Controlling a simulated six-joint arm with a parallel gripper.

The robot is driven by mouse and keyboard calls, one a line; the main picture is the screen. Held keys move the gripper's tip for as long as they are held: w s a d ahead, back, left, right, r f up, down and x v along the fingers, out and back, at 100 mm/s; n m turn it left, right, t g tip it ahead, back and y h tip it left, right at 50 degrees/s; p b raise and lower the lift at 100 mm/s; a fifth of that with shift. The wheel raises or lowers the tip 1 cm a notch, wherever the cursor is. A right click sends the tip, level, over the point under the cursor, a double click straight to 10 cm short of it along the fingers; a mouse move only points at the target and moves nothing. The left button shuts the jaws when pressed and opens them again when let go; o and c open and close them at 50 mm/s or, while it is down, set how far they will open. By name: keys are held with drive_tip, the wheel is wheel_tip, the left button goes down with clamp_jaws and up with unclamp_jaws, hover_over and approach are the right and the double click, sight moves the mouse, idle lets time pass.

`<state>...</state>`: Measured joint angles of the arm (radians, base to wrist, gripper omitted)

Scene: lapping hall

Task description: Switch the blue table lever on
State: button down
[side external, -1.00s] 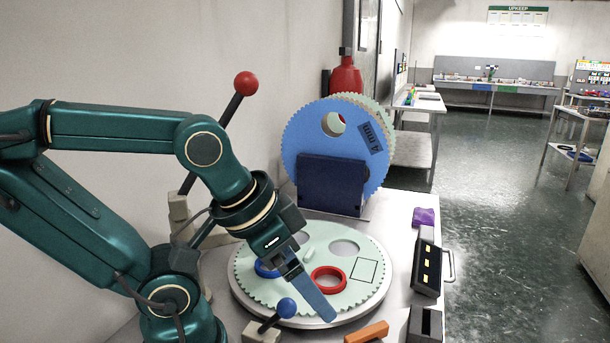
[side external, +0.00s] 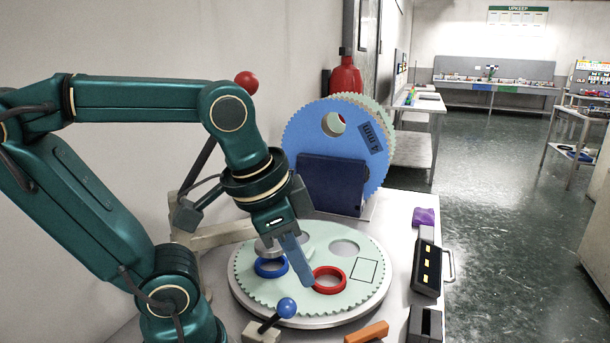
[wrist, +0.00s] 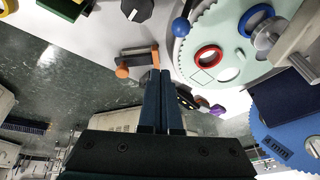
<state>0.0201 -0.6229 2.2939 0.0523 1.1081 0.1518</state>
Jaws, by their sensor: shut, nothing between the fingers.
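The blue table lever (side external: 286,307) has a blue ball on a short dark stem, rising from a beige base (side external: 256,334) at the table's front. The stem leans right in the side view. Its blue ball (wrist: 181,27) also shows near the top of the wrist view. My gripper (side external: 308,284) is shut and empty, its blue fingers pointing down over the round plate, behind the lever and slightly right of its ball. The fingers are apart from the lever. In the wrist view the closed fingertips (wrist: 161,72) are below and left of the ball.
The pale toothed plate (side external: 325,310) carries a blue ring (side external: 271,267) and a red ring (side external: 329,280). A large blue disc (side external: 300,135) stands behind. A red-knobbed lever (side external: 246,82) stands behind my arm. An orange bar (side external: 367,332) and dark boxes (side external: 427,266) lie right.

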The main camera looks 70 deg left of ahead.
sight(275, 319)
drive_tip(key=w+d+f+m+g+y, duration=0.2)
drive_tip(key=w+m+g, duration=0.3)
drive_tip(key=w, duration=0.1)
drive_tip(key=shift+f+g, duration=0.25)
drive_tip(key=shift+g, duration=0.15)
drive_tip(key=shift+f, duration=0.1)
drive_tip(key=x, duration=0.9)
drive_tip(key=shift+s+a+f, duration=0.1)
drive_tip(key=shift+a+f, duration=0.1)
drive_tip(key=shift+f, duration=0.15)
drive_tip(key=shift+s+a+r, duration=0.95)
drive_tip(key=shift+s+r, duration=0.1)
drive_tip(key=shift+s, duration=0.25)
